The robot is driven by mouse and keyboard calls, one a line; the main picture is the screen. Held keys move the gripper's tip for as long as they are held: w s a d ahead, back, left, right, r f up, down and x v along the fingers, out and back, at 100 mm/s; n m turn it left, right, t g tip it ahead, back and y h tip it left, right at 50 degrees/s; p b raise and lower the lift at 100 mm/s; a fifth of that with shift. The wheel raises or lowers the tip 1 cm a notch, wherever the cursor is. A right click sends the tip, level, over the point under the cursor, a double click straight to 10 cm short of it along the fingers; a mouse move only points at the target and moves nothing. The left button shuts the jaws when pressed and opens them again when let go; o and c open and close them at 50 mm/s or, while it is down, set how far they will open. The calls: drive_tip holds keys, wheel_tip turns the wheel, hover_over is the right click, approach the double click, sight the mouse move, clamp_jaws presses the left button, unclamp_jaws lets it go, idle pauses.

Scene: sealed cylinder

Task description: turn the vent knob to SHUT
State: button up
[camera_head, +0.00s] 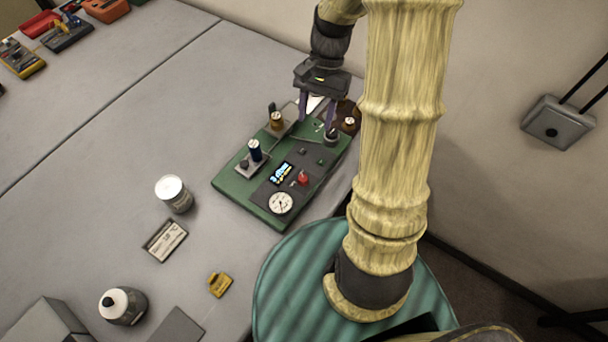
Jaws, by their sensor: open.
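A green panel board (232,185) lies on the grey table. A red knob (303,178) sits beside a lit display (282,172), with a white dial gauge (280,203) at the near end. My gripper (317,117) is open and points down over the board's far end, its right finger close to the dark knob. Contact cannot be told.
A brown holder (347,111) stands beside my gripper, partly behind my arm.

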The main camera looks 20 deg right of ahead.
sight(303, 178)
drive_tip(key=shift+a, duration=0.1)
drive_tip(key=p+x, duration=0.2)
drive_tip(key=x, duration=1.5)
drive_tip(key=shift+s+f, duration=0.1)
drive_tip(key=shift+s, duration=0.1)
drive_tip(key=c, duration=1)
drive_tip(key=shift+a, duration=0.1)
